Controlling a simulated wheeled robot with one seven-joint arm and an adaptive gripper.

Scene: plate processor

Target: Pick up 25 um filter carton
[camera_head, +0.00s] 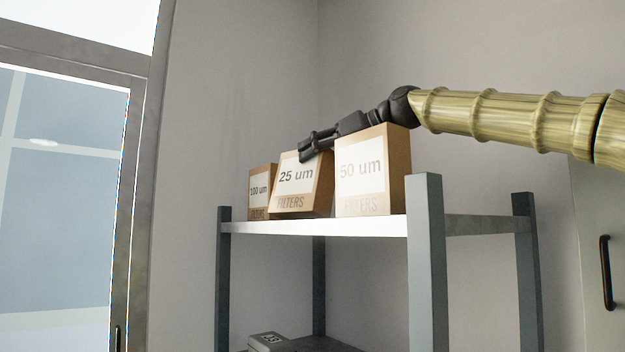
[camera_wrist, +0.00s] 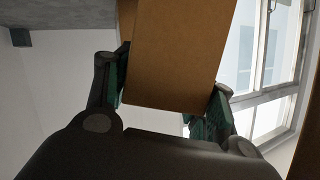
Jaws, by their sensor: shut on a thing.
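The 25 um filter carton (camera_head: 296,178) is a brown box with a white label, on the shelf's top board between two other cartons. It leans to the right in the head view. My gripper (camera_head: 309,146) reaches in from the right, above the 50 um carton, and is shut on the upper right part of the 25 um carton. In the wrist view, the brown carton (camera_wrist: 178,55) sits between both fingers, and my gripper (camera_wrist: 165,92) presses its sides. Whether the carton's lower edge fully touches the board cannot be told.
The 50 um carton (camera_head: 372,172) stands close on the right, under my arm. The 100 um carton (camera_head: 261,192) stands close on the left. The grey shelf (camera_head: 375,226) has corner posts rising above its board. A grey box (camera_head: 268,342) lies on the lower level.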

